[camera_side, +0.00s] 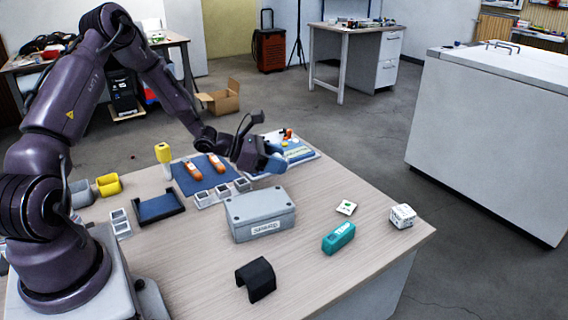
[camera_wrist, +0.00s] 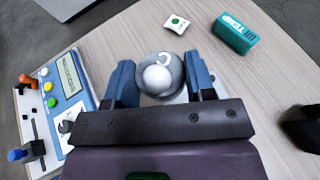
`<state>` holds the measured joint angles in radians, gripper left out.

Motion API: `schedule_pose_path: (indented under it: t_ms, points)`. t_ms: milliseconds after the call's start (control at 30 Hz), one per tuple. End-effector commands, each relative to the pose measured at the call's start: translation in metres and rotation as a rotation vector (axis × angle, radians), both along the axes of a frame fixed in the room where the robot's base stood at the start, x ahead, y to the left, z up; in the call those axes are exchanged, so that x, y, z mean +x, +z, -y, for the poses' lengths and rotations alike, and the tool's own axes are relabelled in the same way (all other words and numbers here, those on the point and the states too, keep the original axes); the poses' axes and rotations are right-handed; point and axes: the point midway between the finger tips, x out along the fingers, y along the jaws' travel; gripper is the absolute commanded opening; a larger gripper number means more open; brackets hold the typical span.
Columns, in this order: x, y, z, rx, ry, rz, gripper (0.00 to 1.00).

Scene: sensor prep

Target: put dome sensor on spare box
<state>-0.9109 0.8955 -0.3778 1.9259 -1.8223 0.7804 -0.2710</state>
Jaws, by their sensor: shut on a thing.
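The dome sensor (camera_wrist: 160,78) is a grey round piece with a white knob, seen between the two blue fingers of my gripper (camera_wrist: 161,84) in the wrist view. My gripper is shut on it from both sides. In the side view my gripper (camera_side: 271,162) is above the table, behind the spare box; the sensor cannot be made out clearly there. The spare box (camera_side: 260,213) is a grey lidded box with a "SPARE" label, standing on the table. Its lid top looks bare.
A teal block (camera_side: 338,238), a small white board (camera_side: 346,208) and a white cube (camera_side: 402,215) lie right of the box. A black bracket (camera_side: 256,279) lies in front. A blue mat (camera_side: 199,174) with orange tools lies behind. A panel with buttons (camera_wrist: 62,95) is near my gripper.

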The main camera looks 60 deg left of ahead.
Motion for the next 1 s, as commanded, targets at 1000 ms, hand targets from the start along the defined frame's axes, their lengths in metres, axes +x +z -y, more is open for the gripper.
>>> schedule_pose_path:
  t_ms: [1000]
  points:
    - [-0.073, -0.052, 0.02, -0.007, 0.052, -0.003, 0.26]
